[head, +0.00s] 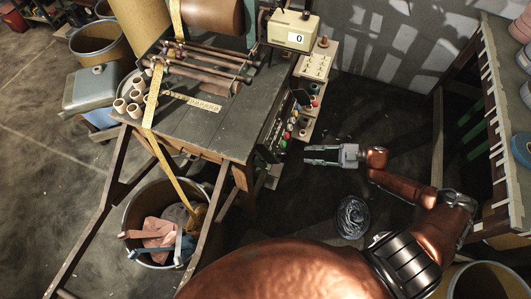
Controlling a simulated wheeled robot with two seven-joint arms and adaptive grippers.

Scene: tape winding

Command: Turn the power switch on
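A control panel (296,122) with several small red, green and dark knobs or buttons is on the right side of the winding machine's table. I cannot tell which of its small controls is the power switch, or how that switch is set. My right gripper (308,155) is just right of and below the panel in the picture, with its fingers pointing left toward it. A dark gap shows between the two fingers, and they hold nothing. The gripper appears apart from the panel. My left gripper is out of view.
The machine table (225,130) carries rollers, yellow tape and small cups. A cream counter box (293,30) showing 0 is at its back. A bin (150,205) is at lower left. A rack (485,140) is at right. A dark coil (352,217) lies on the floor below my gripper.

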